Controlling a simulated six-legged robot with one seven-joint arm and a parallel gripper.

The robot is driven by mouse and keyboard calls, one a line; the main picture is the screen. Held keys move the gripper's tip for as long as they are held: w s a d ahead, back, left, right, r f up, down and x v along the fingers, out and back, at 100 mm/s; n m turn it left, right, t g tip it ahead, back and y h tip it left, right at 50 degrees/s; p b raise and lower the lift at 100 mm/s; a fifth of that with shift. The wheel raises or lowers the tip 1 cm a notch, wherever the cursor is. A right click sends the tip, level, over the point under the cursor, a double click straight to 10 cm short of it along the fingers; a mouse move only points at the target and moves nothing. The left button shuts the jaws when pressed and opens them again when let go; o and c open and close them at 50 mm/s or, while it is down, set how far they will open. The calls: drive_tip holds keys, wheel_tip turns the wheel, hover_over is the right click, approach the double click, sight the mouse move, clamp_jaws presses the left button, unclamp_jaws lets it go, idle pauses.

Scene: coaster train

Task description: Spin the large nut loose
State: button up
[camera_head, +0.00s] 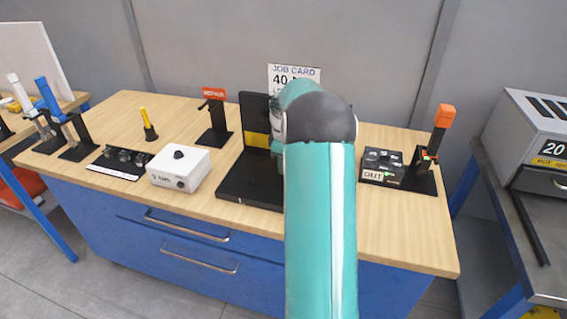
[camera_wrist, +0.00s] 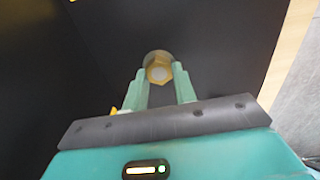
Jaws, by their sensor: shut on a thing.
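The large nut (camera_wrist: 159,69) is brass-coloured and sits around a grey round end on a black plate, in the upper middle of the wrist view. My gripper (camera_wrist: 160,76) has its two pale green fingers on either side of the nut, shut on it. In the head view my own teal arm hides the nut and the gripper. The black stand (camera_head: 233,188) with a yellow band on its upright plate shows to the left of my arm.
A white box (camera_head: 180,170) with a black knob and a black socket tray (camera_head: 120,162) stand left on the wooden bench (camera_head: 400,228). A red-tagged holder (camera_head: 214,120) stands behind. Right of my arm are a black tray marked OUT (camera_head: 381,167) and an orange-topped tool (camera_head: 440,125). A grey cabinet (camera_head: 525,130) stands farther right.

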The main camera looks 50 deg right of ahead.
drive_tip(key=shift+f, duration=0.15)
drive_tip(key=o, duration=1)
wheel_tip(320, 180, up, 14)
